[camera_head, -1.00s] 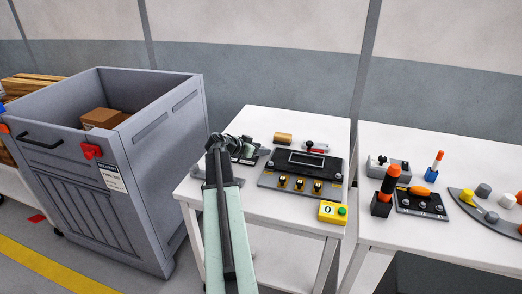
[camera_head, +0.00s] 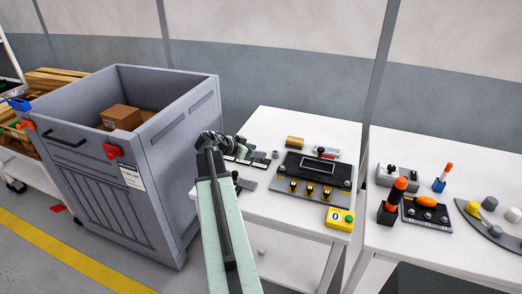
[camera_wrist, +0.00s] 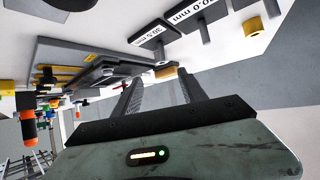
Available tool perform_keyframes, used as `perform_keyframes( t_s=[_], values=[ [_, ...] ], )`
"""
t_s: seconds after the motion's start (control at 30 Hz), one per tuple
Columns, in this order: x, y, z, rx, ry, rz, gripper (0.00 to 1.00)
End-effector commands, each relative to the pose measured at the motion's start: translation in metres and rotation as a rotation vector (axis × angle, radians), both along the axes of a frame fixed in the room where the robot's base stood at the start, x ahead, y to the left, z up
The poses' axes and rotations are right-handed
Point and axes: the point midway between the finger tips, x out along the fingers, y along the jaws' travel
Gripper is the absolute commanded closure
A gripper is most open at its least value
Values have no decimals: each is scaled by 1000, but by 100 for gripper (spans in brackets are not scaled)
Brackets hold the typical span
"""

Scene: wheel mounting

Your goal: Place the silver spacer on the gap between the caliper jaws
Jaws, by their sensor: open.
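My gripper (camera_head: 218,143) is over the left back part of the white table and points away from my body. In the wrist view its two fingers (camera_wrist: 158,88) stand apart with nothing between them. A small grey cylinder (camera_head: 275,154), which looks like the silver spacer, stands right of my gripper, left of the black panel. The caliper (camera_head: 326,152), grey and red, lies behind the black panel; its jaw gap is too small to make out. Neither the spacer nor the caliper's jaws can be told clearly in the wrist view.
A black panel (camera_head: 313,170) with several brass pieces lies mid-table. A brass cylinder (camera_head: 295,142) stands behind it. Dark size-labelled stands (camera_wrist: 150,34) show in the wrist view. A yellow counter box (camera_head: 339,219) is in front. A grey bin (camera_head: 120,165) stands left; a second table is right.

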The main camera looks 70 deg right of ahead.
Motion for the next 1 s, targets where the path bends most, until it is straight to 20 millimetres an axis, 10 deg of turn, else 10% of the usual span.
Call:
perform_keyframes(
  t_s=[0.3, 1.0],
  values=[
    [-29, -61, 29, 477, -232, -20, 51],
    [-37, -77, -14, 552, -291, 2, 51]
  ],
)
